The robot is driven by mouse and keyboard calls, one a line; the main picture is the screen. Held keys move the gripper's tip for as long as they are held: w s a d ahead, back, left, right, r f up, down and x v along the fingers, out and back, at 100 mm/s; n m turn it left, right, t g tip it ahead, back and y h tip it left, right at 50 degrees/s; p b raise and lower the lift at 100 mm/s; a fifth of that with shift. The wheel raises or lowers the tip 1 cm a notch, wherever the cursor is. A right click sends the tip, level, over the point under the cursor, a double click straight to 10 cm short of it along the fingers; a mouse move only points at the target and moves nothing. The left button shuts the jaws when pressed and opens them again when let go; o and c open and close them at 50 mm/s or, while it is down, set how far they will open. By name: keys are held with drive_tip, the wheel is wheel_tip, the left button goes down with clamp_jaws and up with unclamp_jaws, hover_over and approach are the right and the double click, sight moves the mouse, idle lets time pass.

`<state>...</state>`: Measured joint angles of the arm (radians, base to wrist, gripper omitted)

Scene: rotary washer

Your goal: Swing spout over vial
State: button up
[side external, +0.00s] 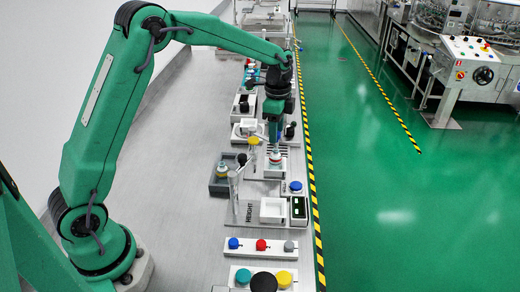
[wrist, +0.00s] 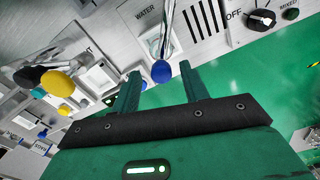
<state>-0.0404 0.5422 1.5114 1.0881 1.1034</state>
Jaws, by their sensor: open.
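My gripper (wrist: 158,70) is open in the wrist view, its two fingers apart. A shiny metal tube with a blue ball end (wrist: 161,71), perhaps the spout, shows between the fingertips beside the WATER label. I cannot tell if it touches them. In the side view my gripper (side external: 275,143) points down above a small white piece with a red band (side external: 275,157) in a white tray (side external: 271,172). I cannot make out the vial for certain in either view.
A yellow ball (wrist: 58,82) is left of the fingers in the wrist view. A black knob (wrist: 261,20) marked OFF is at the right. In the side view, a white panel with blue, red and grey buttons (side external: 261,246) is nearer the camera. The grey bench left of the stations is clear.

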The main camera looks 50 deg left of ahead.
drive_tip(key=shift+r, duration=0.1)
drive_tip(key=shift+r, duration=3.8)
drive_tip(key=shift+s+r, duration=0.1)
drive_tip(key=shift+s+r, duration=0.15)
drive_tip(key=shift+r, duration=0.05)
drive_tip(key=s+r+n+t, duration=0.2)
drive_tip(key=s+r+n, duration=0.1)
drive_tip(key=s+r, duration=0.3)
drive_tip(key=s+d+f+n+t, duration=0.1)
drive_tip(key=s+n, duration=0.3)
drive_tip(key=s, duration=0.7)
drive_tip(key=s+d+f+n+t, duration=0.1)
drive_tip(key=s+n, duration=0.4)
drive_tip(key=s, duration=0.6)
drive_tip(key=shift+s+f+t, duration=0.3)
drive_tip(key=shift+f+t, duration=0.1)
drive_tip(key=shift+t, duration=0.4)
